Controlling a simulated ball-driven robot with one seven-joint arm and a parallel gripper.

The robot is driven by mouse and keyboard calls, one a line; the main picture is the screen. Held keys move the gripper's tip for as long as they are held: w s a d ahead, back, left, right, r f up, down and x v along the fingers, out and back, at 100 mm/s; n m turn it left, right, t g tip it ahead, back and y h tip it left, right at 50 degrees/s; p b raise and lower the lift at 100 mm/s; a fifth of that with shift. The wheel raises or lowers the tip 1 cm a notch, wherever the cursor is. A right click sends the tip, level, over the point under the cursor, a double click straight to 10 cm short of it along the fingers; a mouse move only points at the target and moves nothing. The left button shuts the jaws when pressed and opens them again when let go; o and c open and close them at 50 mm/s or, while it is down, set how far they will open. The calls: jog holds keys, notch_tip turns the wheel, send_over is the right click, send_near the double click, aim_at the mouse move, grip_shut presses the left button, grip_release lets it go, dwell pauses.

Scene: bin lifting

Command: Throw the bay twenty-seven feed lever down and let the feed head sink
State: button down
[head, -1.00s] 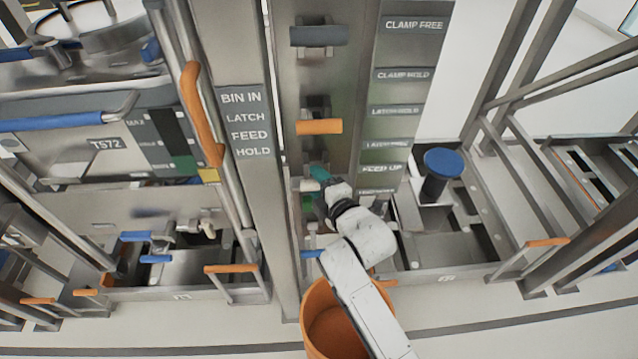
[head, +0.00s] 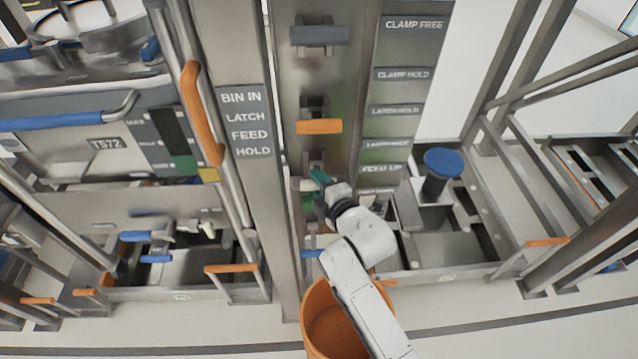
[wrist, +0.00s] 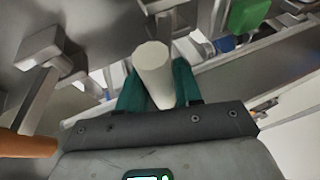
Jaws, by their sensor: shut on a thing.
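The feed lever shows as a pale, off-white handle (head: 304,185) on the grey control column, level with the FEED UP label (head: 382,170). In the wrist view its round pale grip (wrist: 153,66) stands between the two teal fingers. My gripper (head: 319,177) is shut on this handle, and the fingers (wrist: 158,88) touch it on both sides. The fingers and wrist hide part of the lever and its slot in the head view. A label below FEED UP is partly hidden and too small to read. I cannot make out the feed head.
An orange lever (head: 319,126) and a dark grey lever (head: 319,36) sit above on the same column. A blue handle (head: 312,254) is below. An orange bucket (head: 322,310) stands under my arm. A bin marked T572 (head: 105,144) is at left, beside a tall orange handle (head: 200,115).

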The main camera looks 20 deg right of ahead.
jog(key=shift+f, duration=0.1)
notch_tip(320, 180, down, 10)
jog(key=n+t+y+b, duration=0.2)
jog(key=t+b, duration=0.6)
jog(key=b, duration=2.9)
jog(key=shift+r+n+t+b, duration=0.25)
jog(key=shift+n+t+b, duration=0.05)
jog(key=shift+n, duration=0.9)
jog(key=shift+b, duration=0.85)
jog(key=c, duration=0.8)
grip_release()
jog(key=shift+c, duration=0.2)
jog(key=b+v, duration=0.2)
jog(key=v, duration=0.8)
jog(key=shift+s+f, duration=0.2)
jog(key=shift+f, duration=0.15)
